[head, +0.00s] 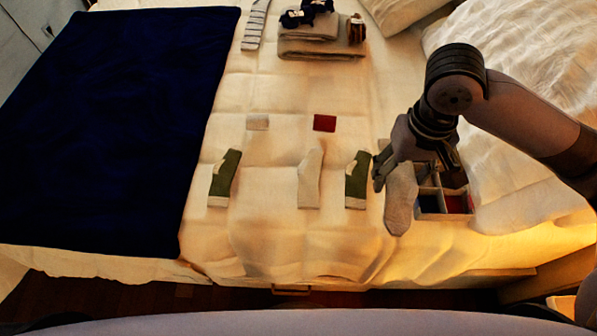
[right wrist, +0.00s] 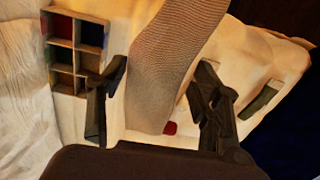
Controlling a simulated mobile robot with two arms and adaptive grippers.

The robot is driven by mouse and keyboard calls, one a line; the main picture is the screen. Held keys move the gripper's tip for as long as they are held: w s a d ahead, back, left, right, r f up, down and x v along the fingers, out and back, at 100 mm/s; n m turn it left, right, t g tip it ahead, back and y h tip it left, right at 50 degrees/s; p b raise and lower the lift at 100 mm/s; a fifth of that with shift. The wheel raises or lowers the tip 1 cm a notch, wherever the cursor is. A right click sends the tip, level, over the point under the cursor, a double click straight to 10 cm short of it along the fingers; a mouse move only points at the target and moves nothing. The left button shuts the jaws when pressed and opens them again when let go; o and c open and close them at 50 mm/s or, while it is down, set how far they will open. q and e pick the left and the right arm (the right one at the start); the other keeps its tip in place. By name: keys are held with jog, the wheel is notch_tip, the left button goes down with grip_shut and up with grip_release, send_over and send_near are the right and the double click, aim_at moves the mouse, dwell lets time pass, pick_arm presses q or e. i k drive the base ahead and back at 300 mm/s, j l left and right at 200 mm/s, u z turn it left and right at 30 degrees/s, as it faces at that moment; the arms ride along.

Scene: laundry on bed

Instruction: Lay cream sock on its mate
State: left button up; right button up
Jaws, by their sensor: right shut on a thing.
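My right gripper (head: 410,168) is shut on a cream sock (head: 401,200), which hangs down from it above the bed's right part. In the right wrist view, the held sock (right wrist: 165,70) passes between the two fingers (right wrist: 160,85). A matching pale sock (head: 310,180) lies flat on the bed, to the left of the held one and apart from it. A green-and-white sock (head: 357,180) lies between them. My left gripper is in neither view.
A divided box (head: 431,216) stands right beside and partly under my right gripper. Another green-and-white sock (head: 223,180), a red cloth (head: 324,123) and a pale cloth (head: 257,122) lie on the bed. A navy blanket (head: 110,120) covers the left. Folded towels (head: 315,48) lie at the back.

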aim_at(311, 174)
jog(key=u, duration=0.4)
jog(key=l+u, duration=0.1)
jog(key=u, duration=0.75)
jog(key=l+u, duration=0.1)
jog(key=u, duration=0.3)
jog(key=k+l+u, duration=0.2)
jog(key=k+l, duration=0.55)
jog(key=l, duration=0.15)
